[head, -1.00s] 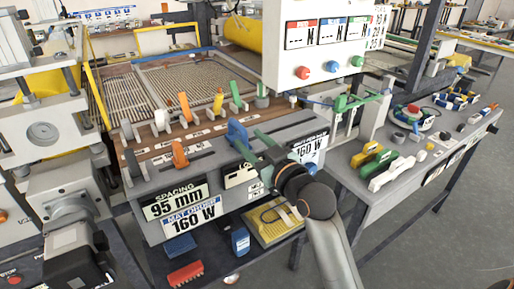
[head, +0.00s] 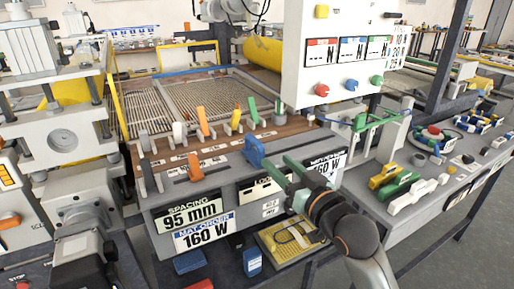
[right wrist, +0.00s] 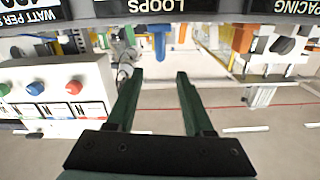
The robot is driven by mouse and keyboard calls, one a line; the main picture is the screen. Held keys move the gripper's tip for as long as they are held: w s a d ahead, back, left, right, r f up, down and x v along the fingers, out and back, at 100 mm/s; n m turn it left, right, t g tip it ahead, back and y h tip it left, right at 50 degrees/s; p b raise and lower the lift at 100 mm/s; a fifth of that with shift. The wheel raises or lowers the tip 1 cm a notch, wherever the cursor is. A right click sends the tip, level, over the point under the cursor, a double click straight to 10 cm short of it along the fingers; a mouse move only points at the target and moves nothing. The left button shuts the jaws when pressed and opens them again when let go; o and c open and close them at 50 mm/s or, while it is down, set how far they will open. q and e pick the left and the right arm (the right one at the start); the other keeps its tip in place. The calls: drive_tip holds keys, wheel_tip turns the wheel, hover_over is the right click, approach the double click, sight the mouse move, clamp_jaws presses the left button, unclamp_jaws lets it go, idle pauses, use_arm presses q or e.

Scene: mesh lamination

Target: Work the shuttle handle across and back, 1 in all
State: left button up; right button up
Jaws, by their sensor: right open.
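A blue upright handle (head: 254,152) stands on the grey front deck of the bench, and an orange handle (head: 194,168) stands to its left. No readable label tells which one is the shuttle handle. My right gripper (head: 277,165) has green fingers, is open and empty, and is just right of the blue handle, apart from it. In the right wrist view, which is upside down, the open fingers (right wrist: 160,73) point toward the blue handle (right wrist: 158,40), which shows beyond the gap between them. The orange handle (right wrist: 243,38) is off to the right there. My left gripper is out of view.
Behind is a framed wire bed (head: 210,95) with a row of coloured levers (head: 202,122) before it. A white control panel (head: 340,55) stands above at the right. Signs (head: 205,235) cover the bench front. A side table (head: 400,200) with loose parts is at the right.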

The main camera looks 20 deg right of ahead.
sight(259, 145)
drive_tip(key=shift+m, duration=0.4)
drive_tip(key=w, duration=0.8)
drive_tip(key=w+a, duration=0.1)
drive_tip(key=w, duration=0.3)
drive_tip(key=shift+p, duration=0.4)
drive_tip(key=shift+c, duration=0.3)
clamp_jaws()
